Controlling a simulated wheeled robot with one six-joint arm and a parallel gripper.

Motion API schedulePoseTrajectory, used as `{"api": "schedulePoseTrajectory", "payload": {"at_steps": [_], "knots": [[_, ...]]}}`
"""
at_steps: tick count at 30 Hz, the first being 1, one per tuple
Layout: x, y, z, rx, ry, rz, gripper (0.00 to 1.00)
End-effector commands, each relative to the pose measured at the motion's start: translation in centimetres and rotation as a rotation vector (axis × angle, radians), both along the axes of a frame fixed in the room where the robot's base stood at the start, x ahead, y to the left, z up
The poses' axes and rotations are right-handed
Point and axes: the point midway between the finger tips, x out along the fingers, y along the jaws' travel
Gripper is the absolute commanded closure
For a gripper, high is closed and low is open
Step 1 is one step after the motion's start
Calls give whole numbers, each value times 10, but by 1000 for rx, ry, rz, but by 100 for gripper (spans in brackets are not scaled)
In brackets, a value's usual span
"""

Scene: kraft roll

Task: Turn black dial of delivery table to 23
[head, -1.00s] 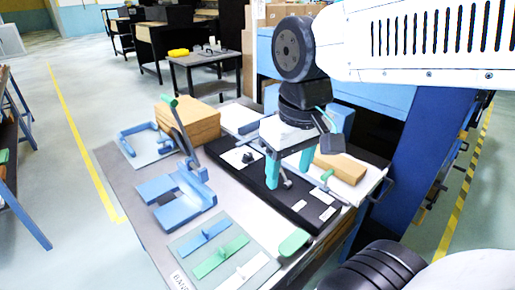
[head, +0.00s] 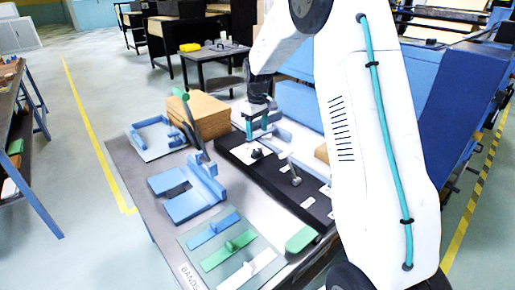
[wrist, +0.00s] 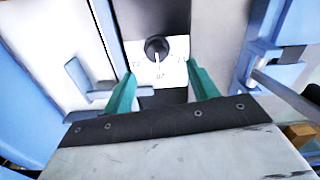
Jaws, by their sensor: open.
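The black dial (wrist: 157,48) sits on a white plate with printed numbers (wrist: 172,72) in the wrist view. A pale pointer line runs from the dial toward the printed numbers, which are too blurred to read surely. In the head view the dial (head: 256,153) is a small dark knob on the black strip of the delivery table (head: 228,150). My gripper (wrist: 160,80) is open, its two green fingers apart on either side of the plate's lower part, not touching the dial. In the head view my gripper (head: 262,130) is just behind the dial.
A metal lever (head: 294,172) stands on the black strip right of the dial. A blue clamp-like fixture (head: 185,192), a stack of brown boards (head: 203,116) and green, blue and white bars (head: 229,250) occupy the table's left and front. Blue brackets (wrist: 270,62) flank the wrist view.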

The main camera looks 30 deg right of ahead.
Motion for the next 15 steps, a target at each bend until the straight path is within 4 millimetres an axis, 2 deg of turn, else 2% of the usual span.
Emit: {"api": "schedulePoseTrajectory", "payload": {"at_steps": [4,8,15], "knots": [[9,-6,-17,1,3,10,41],[9,-6,-32,1,6,11,41],[9,-6,-71,2,5,10,41]]}}
